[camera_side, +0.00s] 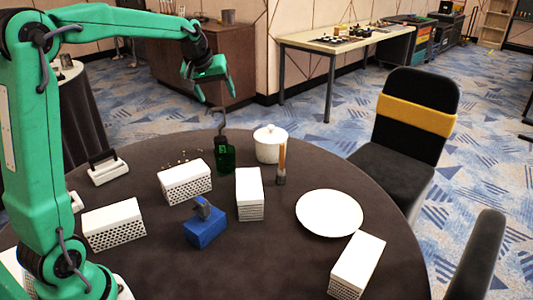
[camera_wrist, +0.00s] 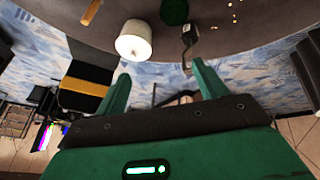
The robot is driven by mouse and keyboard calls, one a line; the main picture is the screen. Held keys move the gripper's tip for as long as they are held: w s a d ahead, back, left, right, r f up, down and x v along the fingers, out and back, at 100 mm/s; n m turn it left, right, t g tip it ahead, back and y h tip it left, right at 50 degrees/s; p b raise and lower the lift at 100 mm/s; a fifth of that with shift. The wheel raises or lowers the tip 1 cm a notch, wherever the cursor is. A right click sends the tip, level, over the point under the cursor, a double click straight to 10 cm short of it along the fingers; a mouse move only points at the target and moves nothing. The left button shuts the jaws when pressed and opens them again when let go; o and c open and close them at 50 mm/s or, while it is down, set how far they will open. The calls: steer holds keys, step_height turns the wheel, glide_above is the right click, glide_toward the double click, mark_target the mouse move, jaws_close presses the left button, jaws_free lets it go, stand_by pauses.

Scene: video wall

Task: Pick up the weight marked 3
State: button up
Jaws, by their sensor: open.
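A green weight (camera_side: 224,158) with a tall grey hook stands upright on the dark round table (camera_side: 160,262). It carries a small pale mark that I cannot read. A blue block (camera_side: 205,229) with a dark hook-like top stands nearer the front; no number shows on it. My gripper (camera_side: 214,94) is open and empty, high above the table's far edge, above and behind the green weight. In the wrist view, the green weight (camera_wrist: 174,10) is at the top edge, partly cut off, with its hook beyond my open fingers (camera_wrist: 160,82).
White perforated boxes (camera_side: 186,184) flank the green weight, with others farther out. A lidded white pot (camera_side: 270,143) and an upright brown-handled object (camera_side: 281,166) stand to its right. A white plate (camera_side: 329,213) lies farther right. Small golden bits (camera_side: 182,160) lie left. A chair (camera_side: 405,140) stands beyond.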

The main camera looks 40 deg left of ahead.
mark_target(217, 108)
steer(key=w+a+f+n, duration=0.1)
steer(key=w+a+f, duration=0.1)
steer(key=a, duration=0.2)
steer(key=w+a+f+n, duration=0.1)
steer(key=w+a+f, duration=0.2)
steer(key=a, duration=0.2)
steer(key=w+a+f+n, duration=0.2)
steer(key=w+a+f, duration=0.1)
steer(key=a, duration=0.1)
steer(key=shift+w+a+f+g+y, duration=0.15)
steer(key=shift+a+f+g+y, duration=0.05)
steer(key=shift+a+g+y, duration=0.1)
steer(key=shift+f, duration=0.1)
steer(key=shift+x, duration=1.25)
steer(key=shift+f, duration=0.1)
steer(key=shift+x, duration=2.5)
steer(key=shift+w+d, duration=0.1)
jaws_close()
steer(key=shift+r, duration=0.25)
